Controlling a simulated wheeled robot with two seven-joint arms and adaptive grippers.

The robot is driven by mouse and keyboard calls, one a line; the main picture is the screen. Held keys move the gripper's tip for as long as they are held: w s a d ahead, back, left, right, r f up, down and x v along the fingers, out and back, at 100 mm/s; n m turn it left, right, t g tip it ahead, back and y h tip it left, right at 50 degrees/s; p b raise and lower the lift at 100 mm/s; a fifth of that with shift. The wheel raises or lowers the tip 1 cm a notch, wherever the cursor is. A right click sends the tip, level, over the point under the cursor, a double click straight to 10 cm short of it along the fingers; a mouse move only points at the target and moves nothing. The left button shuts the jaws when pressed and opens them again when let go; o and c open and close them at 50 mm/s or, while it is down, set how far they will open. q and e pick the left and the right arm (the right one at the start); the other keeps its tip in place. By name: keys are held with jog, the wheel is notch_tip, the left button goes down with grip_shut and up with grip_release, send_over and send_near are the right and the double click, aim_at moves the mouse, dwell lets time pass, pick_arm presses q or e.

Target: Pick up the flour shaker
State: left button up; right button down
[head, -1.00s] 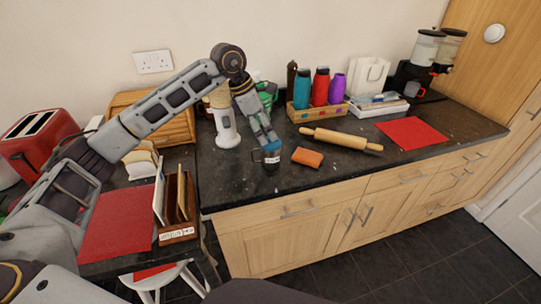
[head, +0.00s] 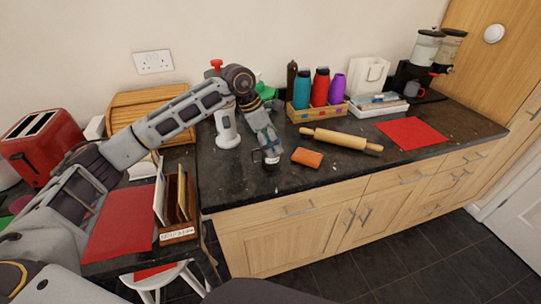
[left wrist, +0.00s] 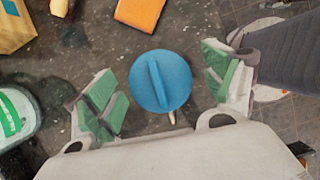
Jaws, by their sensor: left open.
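The flour shaker (head: 271,163) is a small upright container with a dark lower part and a pale label, standing on the dark counter near its front edge. From above, in the left wrist view, its round blue lid (left wrist: 160,80) with a raised bar shows between my fingers. My left gripper (head: 268,150) points down over the shaker and hides its top in the head view. In the left wrist view my left gripper (left wrist: 165,88) is open, with one green-padded finger on each side of the lid and a gap on both sides. My right gripper is not in view.
An orange sponge-like block (head: 307,157) lies just right of the shaker, with a rolling pin (head: 340,139) beyond. A white upright appliance (head: 227,130) stands behind left. A wooden tray of bottles (head: 318,113) is at the back. A card rack (head: 178,234) is left.

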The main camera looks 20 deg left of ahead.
pick_arm(q)
jog(key=x, duration=0.3)
jog(key=shift+w+f, duration=0.1)
jog(key=shift+f, duration=0.2)
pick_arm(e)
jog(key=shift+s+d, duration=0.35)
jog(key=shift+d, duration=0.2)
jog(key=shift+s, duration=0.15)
